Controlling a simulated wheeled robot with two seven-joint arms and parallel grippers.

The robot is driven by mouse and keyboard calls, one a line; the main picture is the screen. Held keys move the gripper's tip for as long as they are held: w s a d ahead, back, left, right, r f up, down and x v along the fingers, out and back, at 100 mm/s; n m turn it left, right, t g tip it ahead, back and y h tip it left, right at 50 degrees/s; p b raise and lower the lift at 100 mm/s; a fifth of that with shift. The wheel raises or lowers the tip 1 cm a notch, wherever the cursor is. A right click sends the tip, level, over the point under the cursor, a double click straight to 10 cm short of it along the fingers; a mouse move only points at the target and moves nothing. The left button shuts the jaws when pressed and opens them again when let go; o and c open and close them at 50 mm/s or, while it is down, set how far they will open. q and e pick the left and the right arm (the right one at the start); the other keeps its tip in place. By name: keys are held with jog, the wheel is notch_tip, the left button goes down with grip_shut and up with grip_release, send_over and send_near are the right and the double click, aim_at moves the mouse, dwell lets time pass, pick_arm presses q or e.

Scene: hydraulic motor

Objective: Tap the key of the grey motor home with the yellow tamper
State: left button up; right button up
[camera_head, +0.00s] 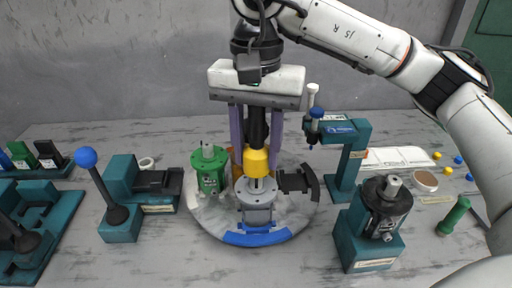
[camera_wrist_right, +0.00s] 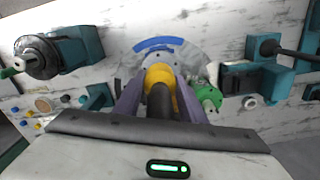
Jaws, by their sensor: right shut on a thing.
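The grey motor (camera_head: 257,206) stands upright on the round turntable (camera_head: 210,222), at its front by a blue rim segment. My right gripper (camera_head: 256,140) points down above it, its purple fingers shut on the black handle of the yellow tamper (camera_head: 256,162). The tamper's yellow head is upright right over the motor's top; whether it touches the shaft or key cannot be told. The key is hidden under the head. In the right wrist view the yellow head (camera_wrist_right: 159,75) covers part of the grey motor (camera_wrist_right: 158,60). My left gripper is not in view.
A green motor (camera_head: 209,170) stands close left on the turntable, and a dark T-shaped part (camera_head: 298,182) lies right. A teal stand (camera_head: 345,160) and a teal block with a dark motor (camera_head: 385,210) stand right. A blue-knobbed lever (camera_head: 88,158) stands left. The front table is clear.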

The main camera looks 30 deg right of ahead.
dwell(0.3)
jog(key=shift+f+b, duration=0.8)
jog(key=shift+f, duration=0.1)
jog(key=shift+r, duration=0.1)
jog(key=shift+r+p, duration=1.35)
jog(key=shift+r, duration=0.45)
